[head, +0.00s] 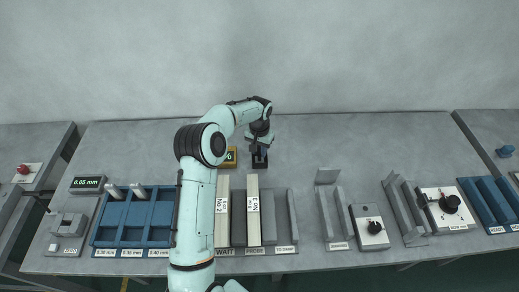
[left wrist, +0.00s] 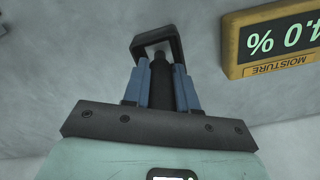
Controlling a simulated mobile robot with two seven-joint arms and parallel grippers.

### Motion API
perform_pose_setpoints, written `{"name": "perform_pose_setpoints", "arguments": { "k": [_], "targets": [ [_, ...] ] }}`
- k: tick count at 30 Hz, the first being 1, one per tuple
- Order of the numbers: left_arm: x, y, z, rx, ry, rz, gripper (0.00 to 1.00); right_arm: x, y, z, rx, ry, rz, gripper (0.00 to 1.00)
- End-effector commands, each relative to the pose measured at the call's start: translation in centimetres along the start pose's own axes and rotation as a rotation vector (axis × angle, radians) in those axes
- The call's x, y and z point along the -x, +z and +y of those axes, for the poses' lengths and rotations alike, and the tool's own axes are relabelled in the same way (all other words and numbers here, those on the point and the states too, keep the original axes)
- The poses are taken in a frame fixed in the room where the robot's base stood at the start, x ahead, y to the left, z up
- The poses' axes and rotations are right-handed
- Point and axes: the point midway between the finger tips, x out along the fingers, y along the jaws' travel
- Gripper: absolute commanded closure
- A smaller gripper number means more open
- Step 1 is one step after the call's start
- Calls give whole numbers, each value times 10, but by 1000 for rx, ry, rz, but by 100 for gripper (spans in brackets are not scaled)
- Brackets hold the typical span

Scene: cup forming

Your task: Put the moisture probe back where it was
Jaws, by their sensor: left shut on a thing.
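The moisture probe, a black cylinder (left wrist: 160,82), is between the blue fingers of my left gripper (left wrist: 162,88), which is shut on it. A dark square-cornered bracket (left wrist: 140,45) stands at the probe's far end in the left wrist view; I cannot tell whether the probe touches it. In the head view my left gripper (head: 260,148) is at the back middle of the table, over a small black holder (head: 260,162). The gripper hides most of the probe there. A yellow moisture display (head: 230,157) stands just left of it; it also shows in the left wrist view (left wrist: 272,42). My right gripper is out of view.
Labelled strips (head: 253,215) lie on channels in front of the gripper. A blue rack (head: 132,222) stands to the left. Metal brackets, a grey box with a knob (head: 370,228) and a dial device (head: 448,208) stand to the right. The back right of the table is clear.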

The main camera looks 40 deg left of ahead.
Motion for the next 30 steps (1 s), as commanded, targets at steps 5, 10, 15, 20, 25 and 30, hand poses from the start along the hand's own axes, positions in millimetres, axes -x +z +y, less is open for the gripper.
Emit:
{"name": "perform_pose_setpoints", "arguments": {
  "k": [5,10,15,20,25,30],
  "targets": [
    [-3,0,0,0,0,0,63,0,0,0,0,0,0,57],
    [-3,0,0,0,0,0,48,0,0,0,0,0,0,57],
    [-2,0,0,0,0,0,48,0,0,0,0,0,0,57],
    [12,-1,0,1,-1,4,48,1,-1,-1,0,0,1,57],
    [46,-2,0,2,-1,6,48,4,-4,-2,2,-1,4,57],
    [84,-2,0,0,0,6,48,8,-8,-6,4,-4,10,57]
  ]
}}
